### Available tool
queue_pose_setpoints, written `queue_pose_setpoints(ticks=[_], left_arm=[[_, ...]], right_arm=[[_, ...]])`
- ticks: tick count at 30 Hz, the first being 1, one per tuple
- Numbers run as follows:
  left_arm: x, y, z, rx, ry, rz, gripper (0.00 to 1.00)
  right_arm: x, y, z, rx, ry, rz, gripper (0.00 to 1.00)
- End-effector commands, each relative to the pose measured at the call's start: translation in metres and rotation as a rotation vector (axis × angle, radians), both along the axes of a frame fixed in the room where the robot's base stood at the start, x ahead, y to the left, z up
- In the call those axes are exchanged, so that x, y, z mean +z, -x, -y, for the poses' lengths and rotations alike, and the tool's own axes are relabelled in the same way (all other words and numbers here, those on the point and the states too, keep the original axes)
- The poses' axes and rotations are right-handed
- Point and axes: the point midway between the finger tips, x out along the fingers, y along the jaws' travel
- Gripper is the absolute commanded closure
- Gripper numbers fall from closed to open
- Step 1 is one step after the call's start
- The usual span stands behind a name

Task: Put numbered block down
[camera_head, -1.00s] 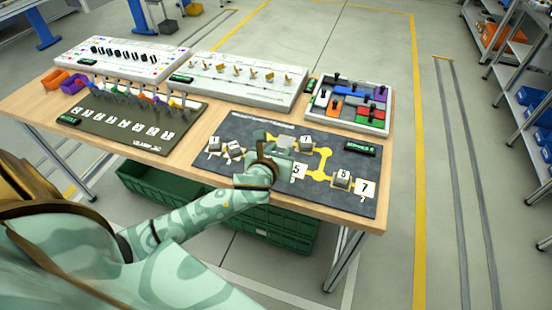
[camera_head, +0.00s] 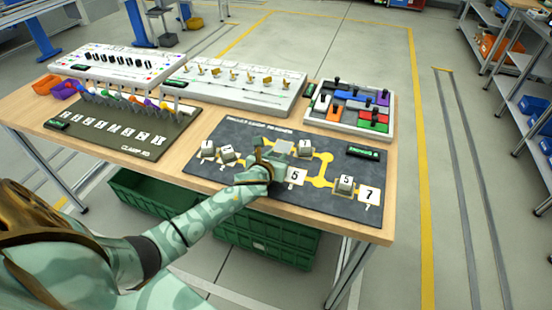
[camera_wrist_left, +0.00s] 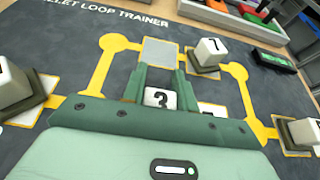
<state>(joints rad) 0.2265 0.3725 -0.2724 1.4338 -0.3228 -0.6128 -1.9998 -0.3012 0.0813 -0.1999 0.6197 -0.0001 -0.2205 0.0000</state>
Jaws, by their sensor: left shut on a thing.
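My left gripper (camera_head: 268,152) is over the middle of the dark pallet loop board (camera_head: 325,203). In the left wrist view its fingers (camera_wrist_left: 160,85) are shut on a pale block marked 3 (camera_wrist_left: 160,98), mostly hidden by the gripper. Just beyond the fingertips is an empty grey square pad (camera_wrist_left: 160,52) on the yellow track. I cannot tell whether the held block touches the board. Another numbered block (camera_wrist_left: 208,52) stands on a pad to the right of it, also in the head view (camera_head: 305,147). My right gripper is not in view.
Other blocks stand on the board at left (camera_head: 207,149), (camera_head: 227,155) and at right (camera_head: 345,185). Behind are a coloured-piece tray (camera_head: 348,108) and a white switch panel (camera_head: 235,85). Green crates (camera_head: 265,240) are below.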

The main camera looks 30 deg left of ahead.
Motion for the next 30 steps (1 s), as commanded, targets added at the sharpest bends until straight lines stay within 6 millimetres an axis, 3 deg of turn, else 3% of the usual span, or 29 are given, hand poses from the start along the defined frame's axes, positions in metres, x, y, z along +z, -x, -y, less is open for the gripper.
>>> queue_pose_setpoints(ticks=[5, 6, 8, 9, 19, 23, 30], left_arm=[[-0.002, 0.000, 0.000, 0.001, -0.001, 0.000, 0.96], [-0.003, 0.000, 0.000, 0.000, -0.002, -0.001, 0.69], [-0.002, 0.000, 0.000, 0.001, -0.001, 0.000, 0.52], [-0.002, 0.000, 0.000, 0.001, -0.001, 0.000, 0.49], [0.004, 0.002, 0.000, 0.000, 0.000, 0.000, 0.49], [0.014, 0.022, 0.005, -0.001, -0.002, 0.000, 0.49], [0.036, 0.073, 0.017, -0.001, -0.003, 0.000, 0.49]], right_arm=[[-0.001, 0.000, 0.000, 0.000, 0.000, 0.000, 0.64], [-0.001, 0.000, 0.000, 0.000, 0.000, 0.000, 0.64], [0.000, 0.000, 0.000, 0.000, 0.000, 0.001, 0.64], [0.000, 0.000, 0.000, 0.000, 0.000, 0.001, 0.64], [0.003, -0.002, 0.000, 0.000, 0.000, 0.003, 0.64], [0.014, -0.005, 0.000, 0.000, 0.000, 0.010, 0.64], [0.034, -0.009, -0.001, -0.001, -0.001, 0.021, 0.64]])
